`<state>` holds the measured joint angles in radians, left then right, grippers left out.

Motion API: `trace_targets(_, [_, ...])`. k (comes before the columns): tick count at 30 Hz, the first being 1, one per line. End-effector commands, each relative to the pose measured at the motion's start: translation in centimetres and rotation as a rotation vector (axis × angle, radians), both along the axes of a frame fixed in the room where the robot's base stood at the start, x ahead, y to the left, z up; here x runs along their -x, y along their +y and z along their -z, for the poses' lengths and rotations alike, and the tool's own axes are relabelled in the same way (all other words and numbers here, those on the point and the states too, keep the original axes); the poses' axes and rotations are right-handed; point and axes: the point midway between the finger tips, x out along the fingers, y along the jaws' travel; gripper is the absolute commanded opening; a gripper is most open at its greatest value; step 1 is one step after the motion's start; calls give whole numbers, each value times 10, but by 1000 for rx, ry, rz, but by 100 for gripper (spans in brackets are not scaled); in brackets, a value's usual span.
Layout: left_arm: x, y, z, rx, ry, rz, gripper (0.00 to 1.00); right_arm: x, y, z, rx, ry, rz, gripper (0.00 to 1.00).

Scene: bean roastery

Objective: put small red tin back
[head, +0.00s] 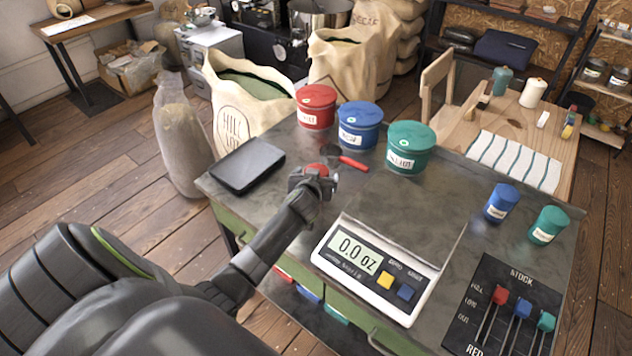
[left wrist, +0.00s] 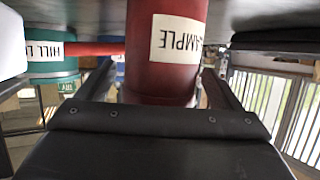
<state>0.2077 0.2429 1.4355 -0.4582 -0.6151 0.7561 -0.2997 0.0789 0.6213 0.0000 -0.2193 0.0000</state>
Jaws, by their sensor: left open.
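The small red tin (head: 317,169) stands on the dark worktop, mostly hidden by my left gripper (head: 314,184) in the head view. In the left wrist view, which is upside down, the red tin (left wrist: 167,75) with its SAMPLE label fills the middle. My left gripper (left wrist: 165,92) is open, with a finger on each side of the tin; I cannot tell whether they touch it. A small blue tin (head: 502,203) and a small green tin (head: 548,225) stand at the worktop's right. My right gripper is not in view.
Large red (head: 316,107), blue (head: 360,126) and green (head: 409,148) tins stand along the back edge. A red-handled scoop (head: 353,163) lies close behind the gripper. The scale (head: 378,265) reads 0.0 oz. A black tray (head: 247,166) and the STOCK panel (head: 500,308) flank the worktop.

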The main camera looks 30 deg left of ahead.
Motion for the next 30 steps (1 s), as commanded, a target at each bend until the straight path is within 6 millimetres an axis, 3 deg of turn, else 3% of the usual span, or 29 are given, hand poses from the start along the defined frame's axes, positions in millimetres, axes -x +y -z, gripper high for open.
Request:
trace_targets(8, [-1,1,1,0,0,0,84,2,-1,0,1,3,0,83])
trace_targets(21, [-1,0,0,0,-1,0,30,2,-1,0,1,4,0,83])
trace_targets(30, [-1,1,-10,-2,-4,-1,30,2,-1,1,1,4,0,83])
